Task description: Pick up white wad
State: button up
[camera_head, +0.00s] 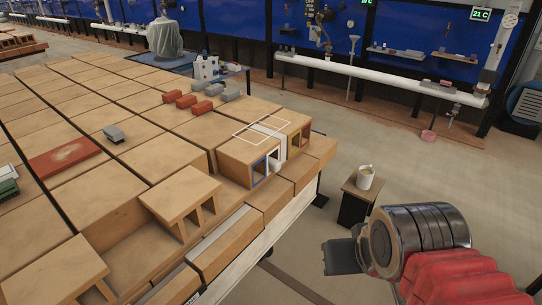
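A pale, white-looking patch (274,157) shows at the end of a hollow brick near the front right corner of the brick-covered table. It is too small to tell whether it is a loose wad or a white frame around the opening. A blue-edged opening (259,170) is to its left and a yellow-edged opening (295,143) to its right. My gripper (344,256) is at the lower right, off the table's front edge and well apart from these openings. Its dark fingers are seen from the side, so I cannot tell whether they are open. Nothing shows held in it.
A small stand (357,195) with a light mug (365,177) is beyond my gripper. An open-ended hollow brick (181,195) stands left of the coloured openings. Small red and grey blocks (203,107) lie behind on the bricks. The floor (420,160) at right is mostly clear.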

aim_at(274, 165)
jog(key=u, duration=0.25)
jog(key=i, duration=0.95)
jog(key=u, duration=0.55)
jog(key=i, duration=0.5)
jog(key=u, duration=0.2)
